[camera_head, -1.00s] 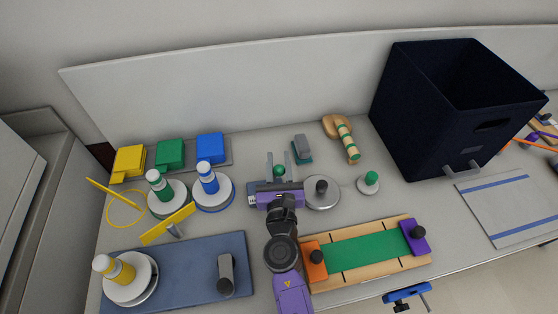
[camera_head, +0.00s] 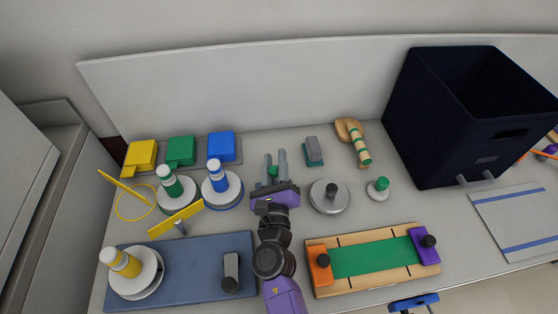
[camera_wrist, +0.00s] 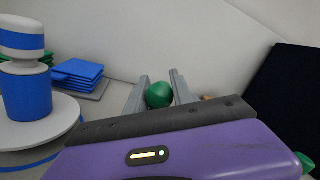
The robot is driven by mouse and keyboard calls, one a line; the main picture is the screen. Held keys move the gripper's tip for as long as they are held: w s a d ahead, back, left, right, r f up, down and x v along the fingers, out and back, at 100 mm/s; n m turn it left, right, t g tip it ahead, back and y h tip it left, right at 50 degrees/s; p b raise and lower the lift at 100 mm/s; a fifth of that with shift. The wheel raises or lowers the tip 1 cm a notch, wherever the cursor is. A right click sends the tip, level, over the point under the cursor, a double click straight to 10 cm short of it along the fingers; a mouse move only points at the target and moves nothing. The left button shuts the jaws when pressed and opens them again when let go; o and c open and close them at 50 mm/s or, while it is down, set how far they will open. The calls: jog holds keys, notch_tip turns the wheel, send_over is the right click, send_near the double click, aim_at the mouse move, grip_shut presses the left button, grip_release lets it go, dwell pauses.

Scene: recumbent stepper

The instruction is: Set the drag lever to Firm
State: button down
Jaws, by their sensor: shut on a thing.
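A round green knob (camera_head: 272,171), which appears to be the drag lever's knob, sits between the two grey fingers of my gripper (camera_head: 275,164). In the wrist view the green knob (camera_wrist: 159,95) shows between the fingertips (camera_wrist: 160,88). The lever's shaft, base and any setting marks, including Firm, are hidden or too small to read.
A blue-and-white post (camera_head: 217,175) on a round base stands close to the left. A round grey disc with a dark knob (camera_head: 331,190) lies close to the right. A grey-and-teal block (camera_head: 313,150) is behind right. A wooden board (camera_head: 370,262) lies in front, and a dark bin (camera_head: 455,130) stands right.

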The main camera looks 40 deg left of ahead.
aim_at(275, 177)
jog(key=shift+w+d+f, duration=0.1)
jog(key=shift+d+f, duration=0.05)
jog(key=shift+f, duration=0.05)
dwell(0.3)
jog(key=c, duration=1.1)
grip_release()
jog(key=shift+r, duration=0.1)
jog(key=v, duration=0.7)
jog(key=shift+s+d, duration=0.15)
jog(key=shift+s, duration=0.2)
